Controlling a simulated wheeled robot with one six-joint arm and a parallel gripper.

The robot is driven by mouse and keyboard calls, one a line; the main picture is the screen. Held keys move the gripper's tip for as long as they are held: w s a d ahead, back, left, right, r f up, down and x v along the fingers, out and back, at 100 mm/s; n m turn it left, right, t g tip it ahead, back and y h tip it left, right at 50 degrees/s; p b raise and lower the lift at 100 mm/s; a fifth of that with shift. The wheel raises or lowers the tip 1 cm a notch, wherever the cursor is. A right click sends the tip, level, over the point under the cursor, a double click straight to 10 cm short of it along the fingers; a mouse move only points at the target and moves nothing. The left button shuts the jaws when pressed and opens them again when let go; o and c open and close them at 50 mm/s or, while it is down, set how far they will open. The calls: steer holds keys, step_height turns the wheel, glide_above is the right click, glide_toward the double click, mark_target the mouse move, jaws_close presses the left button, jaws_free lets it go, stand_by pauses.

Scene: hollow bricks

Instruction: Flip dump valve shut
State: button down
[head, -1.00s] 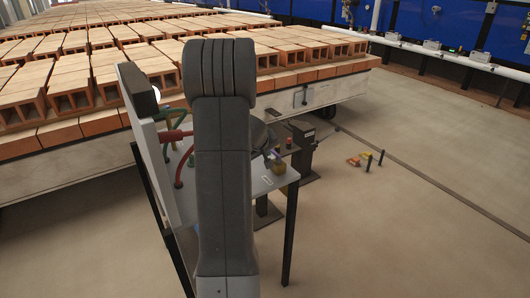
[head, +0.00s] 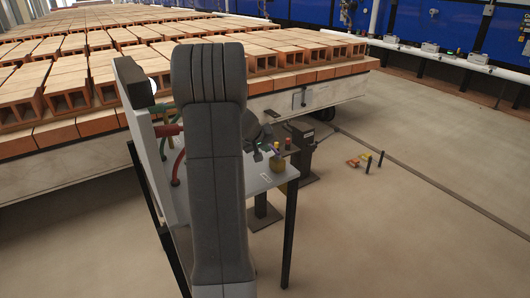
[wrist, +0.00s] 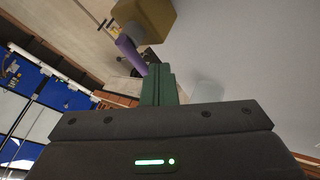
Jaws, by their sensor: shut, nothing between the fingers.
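The dump valve shows in the wrist view as a brass-coloured block (wrist: 150,18) with a purple lever (wrist: 130,52). The lever runs from the block down toward my fingertips. My gripper (wrist: 158,72) is shut and empty, its green fingers together. The fingertips overlap the lever's near end in the picture; I cannot tell whether they touch. In the head view, the yellowish valve block (head: 278,163) stands on the grey bench (head: 262,183), just right of and below my gripper (head: 268,152). My arm hides part of the bench there, and I cannot make out the lever clearly.
An upright grey panel (head: 152,150) with red and green hoses stands on the bench's left side. Behind is a kiln car (head: 325,93) stacked with hollow bricks. A dark pedestal (head: 303,150) stands just beyond the bench. The floor to the right is mostly clear.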

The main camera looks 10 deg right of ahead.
steer(key=m+b, duration=0.1)
steer(key=m+g+h+b, duration=0.1)
steer(key=w+m+b, duration=0.1)
steer(key=shift+w+d+f+g+h, duration=0.1)
steer(key=shift+d+f+g+h, duration=0.2)
steer(key=shift+d+g, duration=0.1)
steer(key=m, duration=0.1)
steer(key=d+m+g, duration=0.1)
steer(key=m+g, duration=0.1)
steer(key=m, duration=0.1)
steer(key=shift+w+d+r+h, duration=0.2)
steer(key=shift+w+r+h, duration=0.1)
steer(key=shift+h, duration=0.1)
steer(key=m+g+p, duration=0.1)
steer(key=d+m+g+p, duration=0.1)
steer(key=m, duration=0.1)
steer(key=d+m+g+p, duration=0.1)
steer(key=m+g, duration=0.1)
steer(key=shift+w+r, duration=0.1)
steer(key=shift+d+m+g+y+p, duration=0.4)
steer(key=shift+m+g+p, duration=0.35)
steer(key=shift+m, duration=0.45)
steer(key=shift+s+d, duration=0.2)
steer(key=shift+d+p, duration=0.15)
steer(key=shift+p, duration=0.15)
steer(key=shift+f, duration=0.2)
